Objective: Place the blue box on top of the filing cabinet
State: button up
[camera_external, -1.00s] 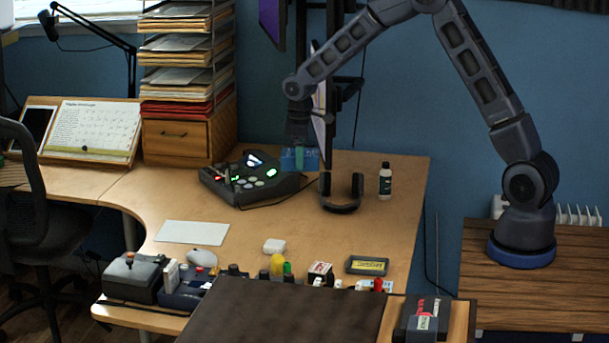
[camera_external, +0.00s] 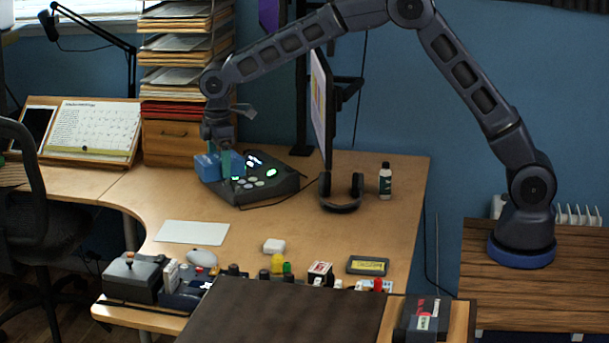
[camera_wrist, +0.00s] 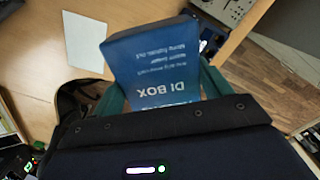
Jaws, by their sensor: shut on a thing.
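My gripper (camera_external: 224,163) is shut on the blue box (camera_external: 206,168), holding it over the left part of the black control console on the desk. In the wrist view, the blue box (camera_wrist: 150,58) has white "DI BOX" lettering and sits between my teal fingers (camera_wrist: 160,95). A wooden drawer unit (camera_external: 172,143) with stacked paper trays above stands behind and left of my gripper; it may be the filing cabinet, but I cannot tell for certain. My gripper hides part of the box in the external view.
The black console (camera_external: 262,184) lies below my gripper. A white sheet (camera_external: 193,232) lies in front. Small items crowd the desk's front edge.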

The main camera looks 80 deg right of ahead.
jog(key=s+a+r+n, duration=0.2)
jog(key=a+r, duration=0.2)
jog(key=a, duration=0.9)
jog(key=s+a+r+n, duration=0.2)
jog(key=s+a+r, duration=0.1)
jog(key=a, duration=0.9)
jog(key=s+a+r+n, duration=0.15)
jog(key=a+r, duration=0.25)
jog(key=a, duration=0.9)
notch_tip(320, 180, up, 11)
jog(key=n, duration=0.5)
send_over(280, 325)
jog(key=s+a, duration=0.2)
jog(key=a, duration=0.3)
jog(key=f, duration=1.9)
jog(key=shift+w+a+f, duration=0.15)
jog(key=shift+w+f, duration=0.1)
jog(key=shift+f, duration=0.15)
jog(key=shift+f, duration=0.1)
jog(key=o, duration=1.3)
jog(key=shift+f, duration=0.1)
